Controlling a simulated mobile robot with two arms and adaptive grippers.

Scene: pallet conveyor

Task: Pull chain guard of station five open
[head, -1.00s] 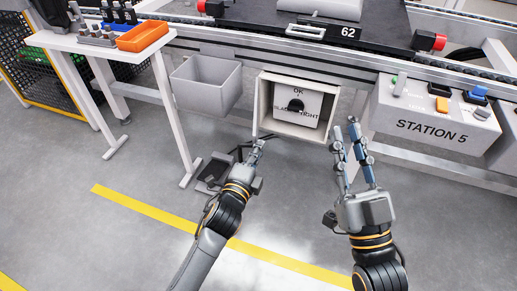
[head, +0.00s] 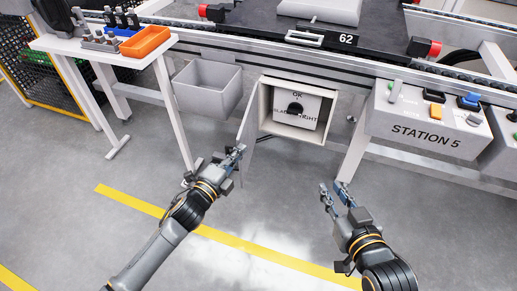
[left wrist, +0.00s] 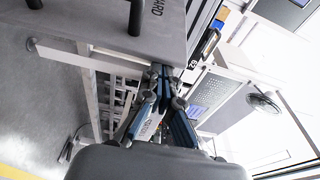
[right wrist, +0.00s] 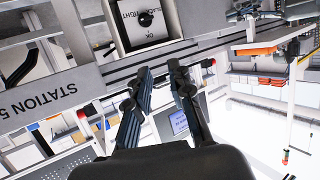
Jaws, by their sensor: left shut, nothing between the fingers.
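The chain guard (head: 247,130) is a light grey door on the left side of a box under the conveyor. It stands swung open towards me, seen nearly edge-on. In the left wrist view its grey face (left wrist: 85,22) shows part of the lettering and a dark bar handle (left wrist: 136,14). My left gripper (head: 236,153) is shut and empty, at the door's lower part; I cannot tell whether it touches. Its fingers show in the left wrist view (left wrist: 163,72). My right gripper (head: 334,190) is open and empty, low in front of the box's right side.
The open box holds a white panel (head: 313,106) with a black knob (head: 295,109). Station 5's button panel (head: 430,132) is to the right. A grey bin (head: 205,88) hangs left of the box, beside a white table (head: 60,42). The floor in front is clear.

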